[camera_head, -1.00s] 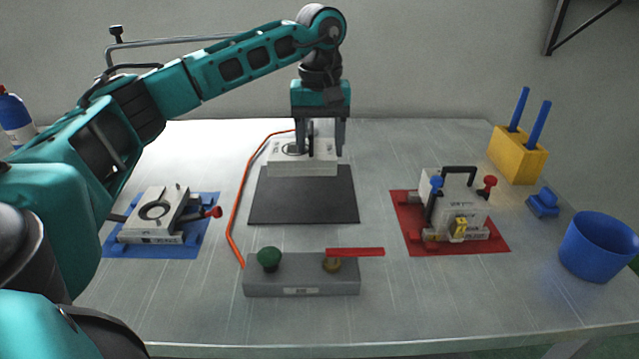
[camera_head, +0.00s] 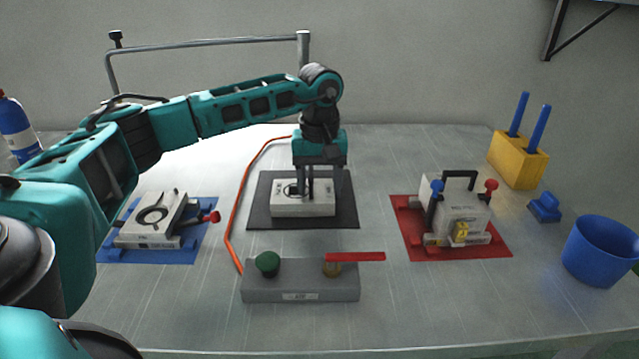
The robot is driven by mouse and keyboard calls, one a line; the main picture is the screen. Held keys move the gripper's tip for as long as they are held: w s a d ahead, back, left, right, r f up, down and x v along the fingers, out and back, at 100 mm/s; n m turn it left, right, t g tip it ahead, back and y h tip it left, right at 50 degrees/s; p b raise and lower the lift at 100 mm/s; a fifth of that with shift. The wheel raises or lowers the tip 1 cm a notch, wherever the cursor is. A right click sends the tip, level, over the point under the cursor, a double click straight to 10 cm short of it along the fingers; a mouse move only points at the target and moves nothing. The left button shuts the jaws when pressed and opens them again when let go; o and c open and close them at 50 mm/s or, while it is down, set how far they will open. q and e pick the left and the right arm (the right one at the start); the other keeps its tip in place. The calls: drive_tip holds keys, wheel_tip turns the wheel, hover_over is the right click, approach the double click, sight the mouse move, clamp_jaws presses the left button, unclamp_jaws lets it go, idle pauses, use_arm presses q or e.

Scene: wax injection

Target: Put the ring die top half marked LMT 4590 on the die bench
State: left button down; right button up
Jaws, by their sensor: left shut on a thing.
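A pale grey die half (camera_head: 318,210) with a round marking on its top and a small label on its front is at the middle of the dark mat (camera_head: 262,219). It lies flat and appears to rest on the mat. The label is too small to read. My left gripper (camera_head: 303,190) points straight down and is shut on the die half, its fingers hiding part of the top. Which surface is the die bench is not labelled legibly. My right gripper is out of view.
A die with a ring opening (camera_head: 153,218) sits on a blue mat at left. A clamped die (camera_head: 458,215) stands on a red mat at right. A grey block with green knob and red lever (camera_head: 300,284) is in front. An orange hose (camera_head: 236,215) runs left of the dark mat.

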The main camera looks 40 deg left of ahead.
sight(320, 190)
use_arm(q)
drive_tip(key=c, duration=0.8)
unclamp_jaws()
drive_tip(key=shift+f, duration=0.15)
drive_tip(key=o, duration=0.5)
drive_tip(key=shift+r, duration=0.35)
wheel_tip(320, 190, up, 12)
drive_tip(key=shift+f+p, duration=0.15)
drive_tip(key=shift+p, duration=0.7)
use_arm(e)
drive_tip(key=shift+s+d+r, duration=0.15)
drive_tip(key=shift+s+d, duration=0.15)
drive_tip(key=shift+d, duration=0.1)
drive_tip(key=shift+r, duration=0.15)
